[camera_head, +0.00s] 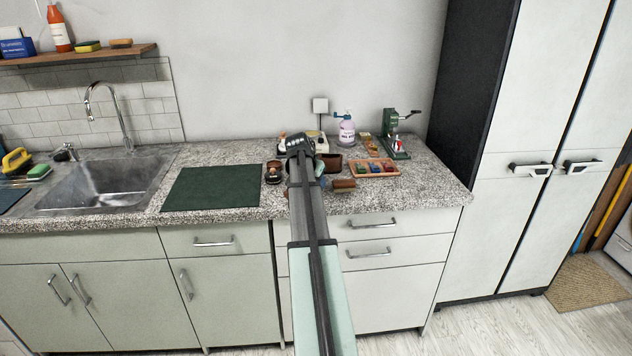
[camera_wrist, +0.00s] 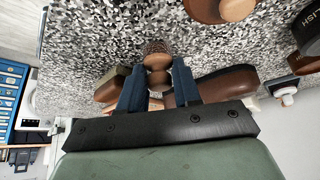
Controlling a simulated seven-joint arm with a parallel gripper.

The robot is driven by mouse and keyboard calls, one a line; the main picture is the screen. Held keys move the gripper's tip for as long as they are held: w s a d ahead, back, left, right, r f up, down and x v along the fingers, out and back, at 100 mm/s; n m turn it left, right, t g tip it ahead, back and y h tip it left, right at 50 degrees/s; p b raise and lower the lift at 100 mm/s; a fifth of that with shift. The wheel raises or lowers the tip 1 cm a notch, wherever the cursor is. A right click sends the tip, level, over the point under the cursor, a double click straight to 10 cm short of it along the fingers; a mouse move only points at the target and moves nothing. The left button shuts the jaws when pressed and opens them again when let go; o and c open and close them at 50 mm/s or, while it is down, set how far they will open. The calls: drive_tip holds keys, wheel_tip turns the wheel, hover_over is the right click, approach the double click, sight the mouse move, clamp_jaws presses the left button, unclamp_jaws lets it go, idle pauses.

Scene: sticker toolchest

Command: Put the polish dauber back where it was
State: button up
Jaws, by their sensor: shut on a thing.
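The polish dauber (camera_wrist: 157,62) has a round wooden body with a darker bristly end. In the wrist view it sits between the two blue fingers of my gripper (camera_wrist: 158,84), which are shut on it. The bristly end points away from my palm, over the speckled counter. I cannot tell whether it touches the counter. In the head view my gripper (camera_head: 300,144) is over the counter's back part, among the shoe-care things, and my arm hides the dauber. Which spot the dauber came from does not show.
Brown brushes (camera_wrist: 225,84) lie close beside my fingers. A dark polish tin (camera_wrist: 309,30) is at the wrist view's right. A small brown jar (camera_head: 273,173), an orange tray (camera_head: 374,174) and a green machine (camera_head: 393,145) stand around. The green mat (camera_head: 213,188) is bare.

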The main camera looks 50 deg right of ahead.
drive_tip(key=shift+f, duration=0.15)
drive_tip(key=o, duration=1)
drive_tip(key=v, duration=1.2)
